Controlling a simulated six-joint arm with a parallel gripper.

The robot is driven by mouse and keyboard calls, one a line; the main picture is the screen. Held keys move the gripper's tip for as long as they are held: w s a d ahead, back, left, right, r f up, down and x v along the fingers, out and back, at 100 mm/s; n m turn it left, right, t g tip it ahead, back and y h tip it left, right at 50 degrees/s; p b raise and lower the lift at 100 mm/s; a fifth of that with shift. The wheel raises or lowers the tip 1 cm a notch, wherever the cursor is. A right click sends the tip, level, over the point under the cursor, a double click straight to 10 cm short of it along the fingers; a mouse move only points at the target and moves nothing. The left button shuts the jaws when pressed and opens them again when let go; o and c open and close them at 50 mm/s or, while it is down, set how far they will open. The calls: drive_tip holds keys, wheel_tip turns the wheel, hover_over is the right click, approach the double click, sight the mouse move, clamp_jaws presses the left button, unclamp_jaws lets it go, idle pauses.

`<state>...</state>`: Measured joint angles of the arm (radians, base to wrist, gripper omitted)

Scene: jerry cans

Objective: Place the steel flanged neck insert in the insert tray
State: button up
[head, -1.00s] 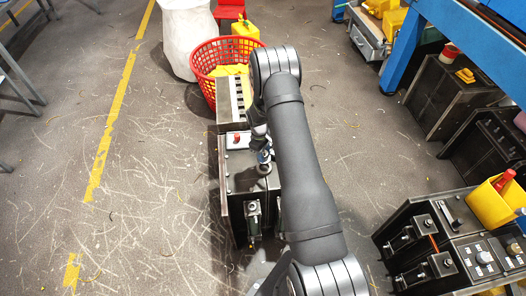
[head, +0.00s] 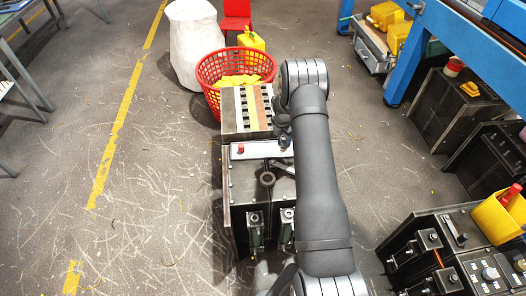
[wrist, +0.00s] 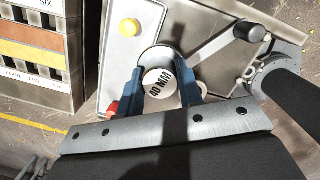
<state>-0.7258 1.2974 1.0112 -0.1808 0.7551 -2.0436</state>
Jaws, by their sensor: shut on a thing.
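My gripper (wrist: 164,88) has two blue fingers, closed on the sides of a round steel piece marked "40 MM" (wrist: 158,83), which looks like the flanged neck insert. Its pale end faces the wrist camera; its far side is hidden. In the head view my gripper (head: 284,138) is above the back right of the metal bench fixture, and the piece is too small to make out. The insert tray appears to be the slotted rack with white, orange and yellow bands (head: 240,108), behind the fixture. Its edge shows at upper left in the wrist view (wrist: 33,49).
The fixture (head: 238,190) has a red button (head: 241,148) and a round clamp with a lever (head: 267,178). A red basket (head: 209,82) stands just behind the rack. A machine unit (head: 440,245) is at lower right.

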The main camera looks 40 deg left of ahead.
drive_tip(key=shift+w+r+n, duration=0.2)
drive_tip(key=shift+w+n, duration=0.25)
drive_tip(key=shift+n, duration=0.05)
drive_tip(key=shift+w+r+n, duration=0.2)
drive_tip(key=shift+w+n, duration=0.25)
drive_tip(key=shift+n, duration=0.05)
drive_tip(key=shift+a+f, duration=0.1)
drive_tip(key=shift+a, duration=0.05)
hover_over(263, 150)
wheel_tip(263, 150, down, 7)
drive_tip(key=shift+s+f, duration=0.1)
drive_tip(key=shift+f, duration=1.75)
drive_tip(key=shift+f, duration=0.2)
drive_tip(key=o, duration=1.1)
drive_tip(key=shift+c, duration=0.2)
